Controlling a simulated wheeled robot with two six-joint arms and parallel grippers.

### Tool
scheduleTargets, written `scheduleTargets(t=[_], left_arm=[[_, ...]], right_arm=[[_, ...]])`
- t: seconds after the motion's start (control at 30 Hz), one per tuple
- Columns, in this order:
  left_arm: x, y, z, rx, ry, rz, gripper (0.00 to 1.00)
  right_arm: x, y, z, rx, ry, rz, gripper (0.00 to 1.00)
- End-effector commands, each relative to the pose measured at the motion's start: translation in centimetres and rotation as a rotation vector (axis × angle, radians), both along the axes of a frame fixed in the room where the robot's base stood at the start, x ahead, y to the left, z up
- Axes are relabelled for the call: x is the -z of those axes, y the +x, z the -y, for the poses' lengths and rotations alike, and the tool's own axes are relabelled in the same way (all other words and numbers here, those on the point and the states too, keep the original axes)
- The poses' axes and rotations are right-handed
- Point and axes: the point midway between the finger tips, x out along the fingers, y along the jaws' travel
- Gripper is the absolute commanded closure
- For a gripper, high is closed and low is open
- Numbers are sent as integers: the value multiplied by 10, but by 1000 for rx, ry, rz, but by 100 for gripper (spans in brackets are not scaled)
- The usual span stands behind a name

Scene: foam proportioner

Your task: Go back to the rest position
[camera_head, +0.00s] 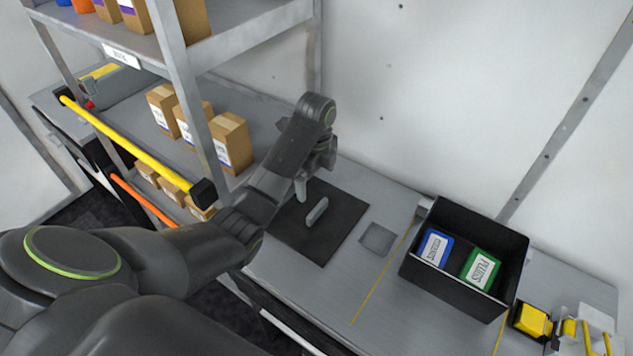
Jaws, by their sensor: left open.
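My left arm comes in from the lower left and reaches over the grey workbench (300,285). My left gripper (305,190) is over the dark square mat (290,238) on the bench, with its fingers pointing down. It is open, and I see nothing held in it. My right gripper is not in view.
A shelf rack with cardboard boxes (231,143) stands at the left, close to my arm. A yellow bar (135,148) crosses its front. A black bin (445,287) holds a blue pack (434,248) and a green pack (480,268). Yellow parts (533,320) sit at the right.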

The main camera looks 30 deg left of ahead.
Motion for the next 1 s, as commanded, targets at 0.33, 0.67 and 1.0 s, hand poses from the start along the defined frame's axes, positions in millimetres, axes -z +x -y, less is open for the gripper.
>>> scheduleTargets(t=[0.33, 0.67, 1.0], left_arm=[[-5, 0, 0, 0, 0, 0, 0], [-5, 0, 0, -1, 0, 0, 0], [48, -58, -8, -300, 7, 53, 0]], right_arm=[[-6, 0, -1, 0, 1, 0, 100], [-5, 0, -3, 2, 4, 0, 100], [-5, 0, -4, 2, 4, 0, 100]])
